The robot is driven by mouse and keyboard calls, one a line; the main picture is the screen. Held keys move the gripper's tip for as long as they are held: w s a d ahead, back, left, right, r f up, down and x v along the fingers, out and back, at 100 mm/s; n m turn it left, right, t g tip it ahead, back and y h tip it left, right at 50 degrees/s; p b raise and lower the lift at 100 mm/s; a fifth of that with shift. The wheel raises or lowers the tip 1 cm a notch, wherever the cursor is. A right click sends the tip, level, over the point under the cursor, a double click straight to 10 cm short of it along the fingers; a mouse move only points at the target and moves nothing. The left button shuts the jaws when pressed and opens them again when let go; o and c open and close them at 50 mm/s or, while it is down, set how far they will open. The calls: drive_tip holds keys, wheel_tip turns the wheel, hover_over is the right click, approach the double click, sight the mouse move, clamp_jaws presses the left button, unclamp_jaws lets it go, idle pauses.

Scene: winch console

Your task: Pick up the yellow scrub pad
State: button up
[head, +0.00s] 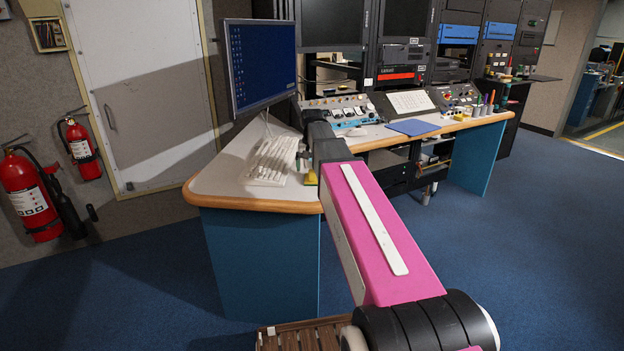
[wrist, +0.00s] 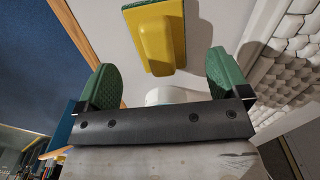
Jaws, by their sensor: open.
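The yellow scrub pad (wrist: 155,42) lies on the pale desktop in the wrist view. In the head view only a small yellow part of the pad (head: 311,179) shows beside my arm, and my arm hides most of the gripper.
A white keyboard (head: 272,160) lies just left of the pad in the head view. A monitor (head: 262,62) stands behind it. A white round object (wrist: 165,96) is partly hidden behind my gripper. A blue folder (head: 413,127) and control panels lie farther along the desk.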

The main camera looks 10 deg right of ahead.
sight(312, 172)
wheel_tip(312, 172, down, 4)
drive_tip(key=shift+r, duration=0.25)
drive_tip(key=c, duration=1)
drive_tip(key=shift+r, duration=0.2)
drive_tip(key=shift+r, duration=0.6)
wheel_tip(312, 172, up, 2)
drive_tip(key=shift+r, duration=0.2)
drive_tip(key=s+a+r, duration=0.6)
drive_tip(key=a+r, duration=0.1)
drive_tip(key=a, duration=0.2)
drive_tip(key=shift+s+a, duration=0.3)
drive_tip(key=shift+a, duration=0.05)
